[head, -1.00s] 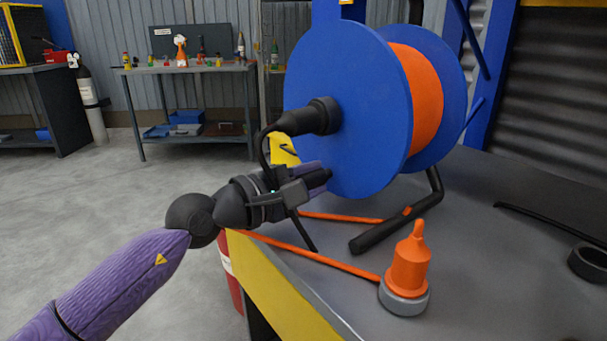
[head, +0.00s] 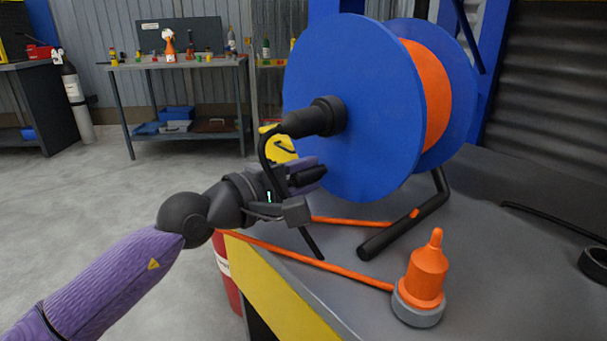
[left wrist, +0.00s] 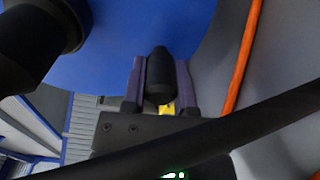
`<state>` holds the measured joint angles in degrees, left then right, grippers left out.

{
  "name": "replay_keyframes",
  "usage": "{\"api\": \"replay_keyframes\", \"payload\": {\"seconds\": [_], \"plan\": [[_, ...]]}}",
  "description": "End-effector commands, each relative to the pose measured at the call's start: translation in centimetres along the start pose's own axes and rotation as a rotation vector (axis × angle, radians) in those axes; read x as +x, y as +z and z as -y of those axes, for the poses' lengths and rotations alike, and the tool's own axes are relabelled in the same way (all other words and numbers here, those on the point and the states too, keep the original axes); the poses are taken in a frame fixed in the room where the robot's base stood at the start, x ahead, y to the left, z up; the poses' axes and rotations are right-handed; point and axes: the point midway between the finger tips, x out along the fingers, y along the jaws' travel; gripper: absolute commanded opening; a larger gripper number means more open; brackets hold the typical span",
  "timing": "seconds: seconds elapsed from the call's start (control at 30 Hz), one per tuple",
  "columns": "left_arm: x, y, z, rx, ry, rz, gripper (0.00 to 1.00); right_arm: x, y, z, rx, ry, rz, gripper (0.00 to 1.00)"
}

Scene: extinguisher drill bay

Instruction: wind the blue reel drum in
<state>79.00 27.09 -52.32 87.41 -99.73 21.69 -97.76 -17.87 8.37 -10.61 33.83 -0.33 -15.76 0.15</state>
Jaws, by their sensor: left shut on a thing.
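The blue reel drum (head: 345,85) stands at the table's near left end, with orange hose (head: 437,90) wound between its flanges. A black hub (head: 318,118) sticks out of the near flange. My left gripper (head: 308,174) is below this hub, close to the flange. It is shut on a black crank handle (left wrist: 160,75), which shows between the two purple fingers in the left wrist view. In the head view the fingers hide most of the handle. An orange line (head: 320,262) runs over the table to an orange nozzle with a grey base (head: 425,278). My right gripper is not in view.
The reel rests on a black tube stand (head: 405,228) on the grey table (head: 500,270). A black ring (head: 594,263) lies at the right. A red cylinder (head: 228,275) stands below the yellow table edge. A workbench (head: 185,66) is far back.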

Motion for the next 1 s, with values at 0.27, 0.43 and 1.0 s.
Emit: {"api": "replay_keyframes", "payload": {"seconds": [0.27,0.43,1.0], "plan": [[0.0,0.0,0.1,0.000,-0.002,0.000,0.71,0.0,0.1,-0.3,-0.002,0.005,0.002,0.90],[0.0,0.0,0.0,0.000,-0.001,0.000,0.71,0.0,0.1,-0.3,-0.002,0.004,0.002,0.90],[-9.6,-0.1,0.1,-0.001,-0.003,-0.001,0.71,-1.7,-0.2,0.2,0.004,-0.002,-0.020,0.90]]}}
